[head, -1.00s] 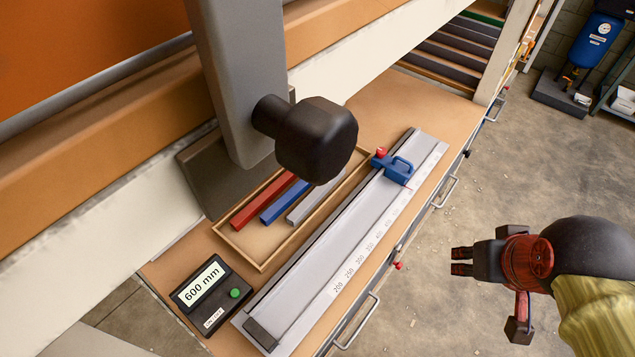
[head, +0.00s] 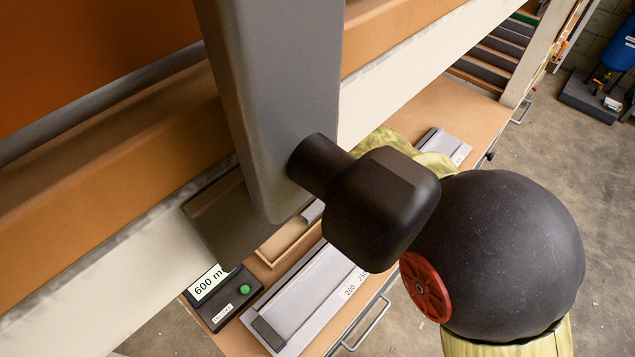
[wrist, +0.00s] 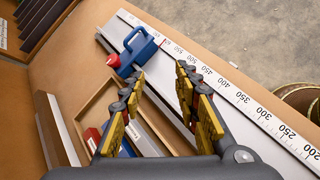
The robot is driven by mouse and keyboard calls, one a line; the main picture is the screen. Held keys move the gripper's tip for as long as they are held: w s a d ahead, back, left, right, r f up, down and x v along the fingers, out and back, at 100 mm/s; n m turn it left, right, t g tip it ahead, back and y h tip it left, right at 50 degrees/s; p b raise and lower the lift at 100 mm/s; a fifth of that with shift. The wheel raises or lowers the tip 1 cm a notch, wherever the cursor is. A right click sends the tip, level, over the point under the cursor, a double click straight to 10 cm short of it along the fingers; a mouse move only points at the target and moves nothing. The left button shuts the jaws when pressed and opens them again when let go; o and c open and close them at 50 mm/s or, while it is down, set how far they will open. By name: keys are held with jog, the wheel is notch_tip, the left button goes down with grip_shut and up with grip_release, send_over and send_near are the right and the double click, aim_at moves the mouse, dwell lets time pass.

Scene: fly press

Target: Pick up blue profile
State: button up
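The blue profile (wrist: 126,149) shows only in part in the wrist view, low in the picture, mostly hidden by my left finger. A red profile (wrist: 92,137) lies left of it and a grey profile (wrist: 150,142) right of it, in a shallow wooden tray (wrist: 97,101). My gripper (wrist: 160,76) is open, its yellow-padded fingers apart with nothing between them, above the tray and rail. In the head view, the tray (head: 288,242) and an end of the grey profile (head: 312,211) show. The blue profile and my gripper are hidden there.
A measuring rail (wrist: 235,100) with a blue stop (wrist: 138,50) runs beside the tray. A black knob (head: 383,208) on a grey post (head: 275,90) stands close to my arm. A display box (head: 222,297) reads 600 mm. Open floor lies right of the bench.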

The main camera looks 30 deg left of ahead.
jog(key=s+a+f+n+t, duration=0.1)
jog(key=a+f+n, duration=0.2)
jog(key=a, duration=0.3)
jog(key=s+a+f+n+t+y, duration=0.1)
jog(key=s+a+f+n+t, duration=0.1)
jog(key=a, duration=0.5)
jog(key=s+a+f+n+t+y, duration=0.1)
jog(key=a+f+n+t, duration=0.1)
jog(key=a+f+n, duration=0.2)
jog(key=shift+s+a+f, duration=0.2)
jog(key=shift+a+f, duration=0.35)
jog(key=shift+a, duration=0.25)
jog(key=shift+s+a+f, duration=0.2)
jog(key=shift+a+f, duration=0.35)
jog(key=shift+a, duration=0.25)
jog(key=shift+a+f+n, duration=0.2)
jog(key=shift+n, duration=0.1)
jog(key=shift+w+f, duration=0.15)
jog(key=shift+f, duration=0.05)
jog(key=b+x, duration=0.3)
jog(key=x, duration=0.3)
jog(key=shift+w+d, duration=0.25)
jog(key=shift+w, duration=0.05)
jog(key=shift+c, duration=1)
grip_shut()
